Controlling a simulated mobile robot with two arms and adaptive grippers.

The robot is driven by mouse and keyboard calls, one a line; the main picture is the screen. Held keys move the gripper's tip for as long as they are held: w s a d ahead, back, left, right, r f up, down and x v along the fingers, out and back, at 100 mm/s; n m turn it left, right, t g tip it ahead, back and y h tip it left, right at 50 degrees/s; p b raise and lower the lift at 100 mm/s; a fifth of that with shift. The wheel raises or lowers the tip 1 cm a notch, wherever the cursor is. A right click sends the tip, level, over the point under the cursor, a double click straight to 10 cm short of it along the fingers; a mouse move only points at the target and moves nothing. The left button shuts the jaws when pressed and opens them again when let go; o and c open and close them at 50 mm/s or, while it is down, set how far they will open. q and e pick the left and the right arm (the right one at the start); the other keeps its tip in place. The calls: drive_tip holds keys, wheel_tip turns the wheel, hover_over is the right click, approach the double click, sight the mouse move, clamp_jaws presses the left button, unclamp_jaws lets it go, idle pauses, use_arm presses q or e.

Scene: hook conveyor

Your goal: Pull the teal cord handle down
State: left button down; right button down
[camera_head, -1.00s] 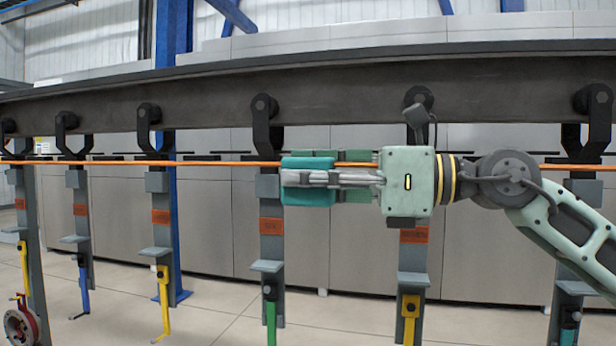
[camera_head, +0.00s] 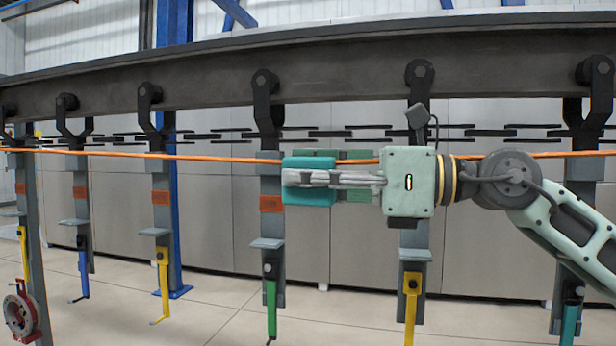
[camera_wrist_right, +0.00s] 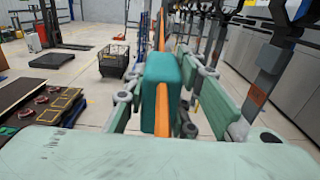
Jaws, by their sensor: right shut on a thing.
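The teal cord handle (camera_head: 309,194) is a rounded block on the orange cord (camera_head: 220,159), which runs across the whole head view in front of the hanging hooks. My right gripper (camera_head: 318,178) comes in from the right and is shut on the handle. In the right wrist view the handle (camera_wrist_right: 161,92) sits between the green finger pads (camera_wrist_right: 185,105), with the orange cord running through it and away. The cord dips to its lowest around the handle. My left gripper is not in view.
A dark overhead beam (camera_head: 330,79) carries several hangers with grey bars and coloured hooks, such as a green one (camera_head: 270,305) and a yellow one (camera_head: 411,305). They hang close behind the cord and my right gripper. A red reel (camera_head: 20,312) is at lower left.

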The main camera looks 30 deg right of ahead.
drive_tip(key=c, duration=1.4)
unclamp_jaws()
drive_tip(key=shift+f, duration=0.1)
drive_tip(key=shift+c, duration=0.2)
drive_tip(key=shift+s, duration=0.15)
drive_tip(key=shift+v, duration=0.9)
drive_tip(key=v, duration=1)
drive_tip(key=shift+d, duration=0.15)
